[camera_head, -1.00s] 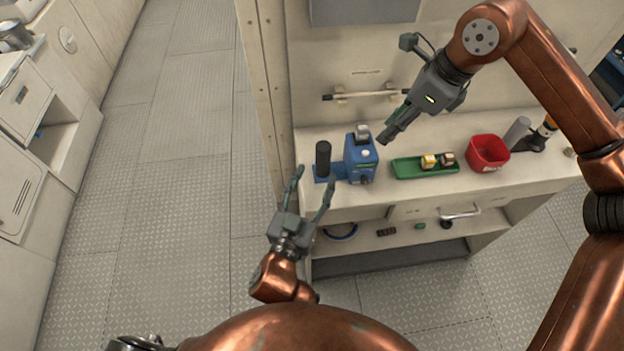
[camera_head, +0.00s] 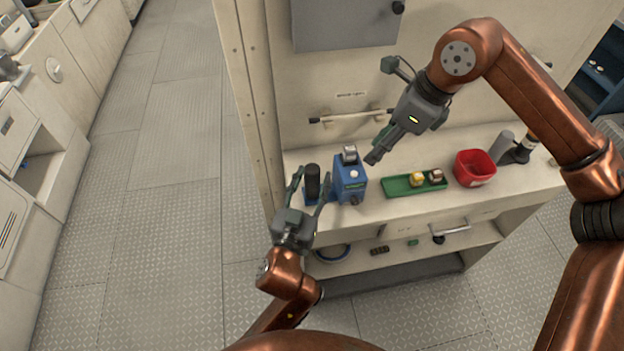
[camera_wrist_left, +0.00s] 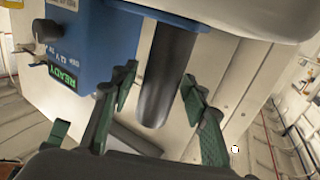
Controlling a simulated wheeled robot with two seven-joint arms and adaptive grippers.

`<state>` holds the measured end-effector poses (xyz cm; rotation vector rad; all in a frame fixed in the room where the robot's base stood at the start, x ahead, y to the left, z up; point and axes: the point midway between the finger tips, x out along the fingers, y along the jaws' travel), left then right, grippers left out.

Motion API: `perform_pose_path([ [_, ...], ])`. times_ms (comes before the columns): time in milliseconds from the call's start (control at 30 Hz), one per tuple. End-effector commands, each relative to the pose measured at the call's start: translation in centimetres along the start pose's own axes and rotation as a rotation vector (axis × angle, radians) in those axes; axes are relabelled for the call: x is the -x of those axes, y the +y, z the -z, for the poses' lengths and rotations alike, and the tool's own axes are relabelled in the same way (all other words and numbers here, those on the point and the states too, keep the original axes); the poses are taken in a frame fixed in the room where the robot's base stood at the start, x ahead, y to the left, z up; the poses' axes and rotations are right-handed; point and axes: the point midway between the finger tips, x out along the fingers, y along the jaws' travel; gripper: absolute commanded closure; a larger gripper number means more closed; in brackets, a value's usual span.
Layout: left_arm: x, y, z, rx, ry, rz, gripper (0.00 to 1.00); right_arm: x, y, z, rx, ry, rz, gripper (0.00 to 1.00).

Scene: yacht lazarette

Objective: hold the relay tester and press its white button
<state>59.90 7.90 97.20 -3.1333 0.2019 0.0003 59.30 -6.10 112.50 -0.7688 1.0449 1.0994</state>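The blue relay tester (camera_head: 349,187) stands on the counter, with a metallic block on top and a black upright handle (camera_head: 312,182) on its left side. Its white button (camera_head: 354,174) shows on the sloping top. In the left wrist view, the tester's body (camera_wrist_left: 95,45) bears a green READY display (camera_wrist_left: 63,77). My left gripper (camera_head: 311,184) is open, its fingers on either side of the handle (camera_wrist_left: 168,75), with gaps visible in the wrist view. My right gripper (camera_head: 372,160) has its fingers together, above and right of the tester, apart from the button.
A green tray (camera_head: 398,188) with two small blocks lies right of the tester, then a red bin (camera_head: 474,167) and a grey cylinder (camera_head: 501,146). A rail (camera_head: 350,116) is on the wall behind. A lower shelf (camera_head: 400,255) holds small items.

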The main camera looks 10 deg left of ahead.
Motion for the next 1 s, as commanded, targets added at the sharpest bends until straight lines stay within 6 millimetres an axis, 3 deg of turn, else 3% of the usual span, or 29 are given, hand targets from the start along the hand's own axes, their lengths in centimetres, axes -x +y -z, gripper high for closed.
perform_pose_path([
  [567, 0.02, 0.00, -0.01, 0.000, 0.000, 0.000, 0.99, 0.00, 0.00, 0.00, 0.000, 0.000, 0.000, 0.71],
  [867, 0.02, 0.00, -0.01, -0.001, 0.000, 0.000, 1.00, 0.00, 0.00, 0.00, 0.000, 0.000, 0.000, 0.71],
  [1000, 0.02, 0.00, -0.01, -0.001, 0.000, 0.000, 1.00, 0.00, 0.00, 0.00, 0.000, 0.000, 0.000, 0.79],
])
